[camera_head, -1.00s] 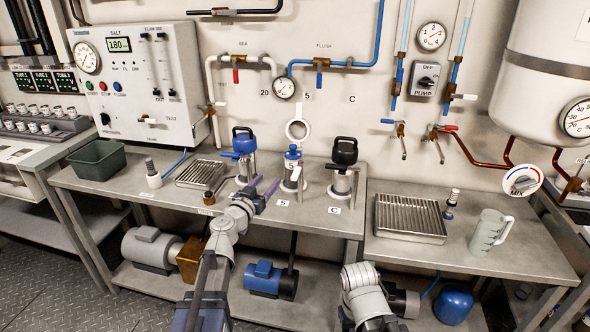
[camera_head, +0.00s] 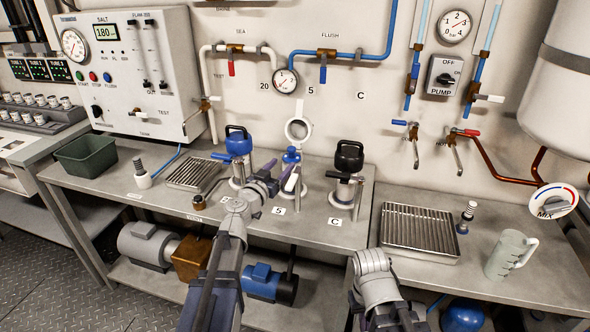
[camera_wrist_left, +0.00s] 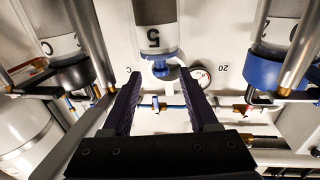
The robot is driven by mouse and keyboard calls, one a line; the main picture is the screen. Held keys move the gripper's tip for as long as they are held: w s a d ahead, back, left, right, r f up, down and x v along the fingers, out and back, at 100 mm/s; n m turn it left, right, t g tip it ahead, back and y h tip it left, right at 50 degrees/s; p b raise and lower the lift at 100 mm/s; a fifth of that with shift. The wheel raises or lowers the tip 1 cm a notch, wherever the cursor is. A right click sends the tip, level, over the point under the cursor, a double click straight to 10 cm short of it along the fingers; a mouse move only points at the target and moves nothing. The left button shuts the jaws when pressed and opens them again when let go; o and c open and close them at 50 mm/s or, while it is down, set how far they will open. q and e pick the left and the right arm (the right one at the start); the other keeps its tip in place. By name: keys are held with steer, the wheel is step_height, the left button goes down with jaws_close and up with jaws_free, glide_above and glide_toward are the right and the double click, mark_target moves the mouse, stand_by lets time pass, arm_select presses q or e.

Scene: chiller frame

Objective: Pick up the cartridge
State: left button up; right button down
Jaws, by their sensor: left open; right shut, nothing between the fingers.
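The cartridge (camera_head: 291,156), a cylinder with a blue knob on top, stands in the middle position of the bench, at the label 5. In the left wrist view the cartridge (camera_wrist_left: 150,28) appears upside down, marked 5, with its blue knob pointing towards the space between my fingers. My left gripper (camera_head: 282,173) is open, right in front of the cartridge, and overlaps its lower part in the head view. In the left wrist view both dark purple fingers of my left gripper (camera_wrist_left: 163,95) are spread with nothing gripped. My right arm shows, but its fingers do not.
A blue-capped housing (camera_head: 239,146) stands left of the cartridge and a black-capped housing (camera_head: 348,158) right of it, both close. A ribbed tray (camera_head: 421,232), a small bottle (camera_head: 466,217) and a jug (camera_head: 510,256) are on the right bench. A green bin (camera_head: 85,156) is at left.

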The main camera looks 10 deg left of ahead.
mark_target(290, 155)
arm_select(q)
steer(key=shift+w+d, duration=0.25)
steer(key=shift+w, duration=1.05)
steer(key=shift+w+d, duration=0.25)
steer(key=shift+w, duration=1.05)
steer(key=shift+w+d, duration=0.25)
steer(key=shift+w, duration=1.05)
steer(key=shift+s, duration=0.1)
jaws_close()
